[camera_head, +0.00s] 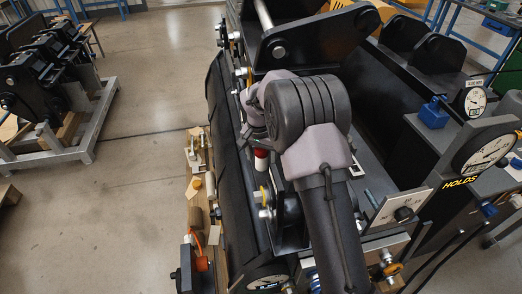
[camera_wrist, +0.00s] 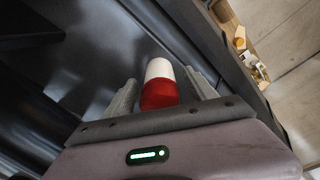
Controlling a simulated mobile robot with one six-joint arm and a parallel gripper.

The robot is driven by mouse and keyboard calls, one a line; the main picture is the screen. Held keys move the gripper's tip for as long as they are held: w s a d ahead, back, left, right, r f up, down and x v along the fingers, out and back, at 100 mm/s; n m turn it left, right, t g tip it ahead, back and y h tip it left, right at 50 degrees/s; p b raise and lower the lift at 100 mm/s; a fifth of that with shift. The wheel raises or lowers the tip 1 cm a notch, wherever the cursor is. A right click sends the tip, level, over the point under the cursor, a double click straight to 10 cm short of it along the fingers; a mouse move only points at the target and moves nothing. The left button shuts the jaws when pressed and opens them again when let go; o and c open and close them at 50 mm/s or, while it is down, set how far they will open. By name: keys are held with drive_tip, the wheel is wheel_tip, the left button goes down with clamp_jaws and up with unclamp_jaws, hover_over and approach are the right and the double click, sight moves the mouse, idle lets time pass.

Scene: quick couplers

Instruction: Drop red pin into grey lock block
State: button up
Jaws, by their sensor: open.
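The red pin (camera_wrist: 159,94) has a red lower part and a white end. In the wrist view it lies between the two grey fingers of my gripper (camera_wrist: 160,78), with a gap on each side. My gripper is open, and I cannot tell whether either finger touches the pin. In the head view a small piece of the red pin (camera_head: 261,160) shows just under my wrist, which hides most of the gripper. I cannot pick out the grey lock block for certain in either view.
A large black coupler frame (camera_head: 318,40) rises behind my wrist. Round gauges (camera_head: 487,150) and a blue padlock (camera_head: 434,112) stand at the right. A wooden strip with small parts (camera_head: 195,190) runs along the left edge. Open floor (camera_head: 110,220) lies further left.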

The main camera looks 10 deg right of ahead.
drive_tip(key=shift+f, duration=0.4)
clamp_jaws()
drive_tip(key=shift+r, duration=0.15)
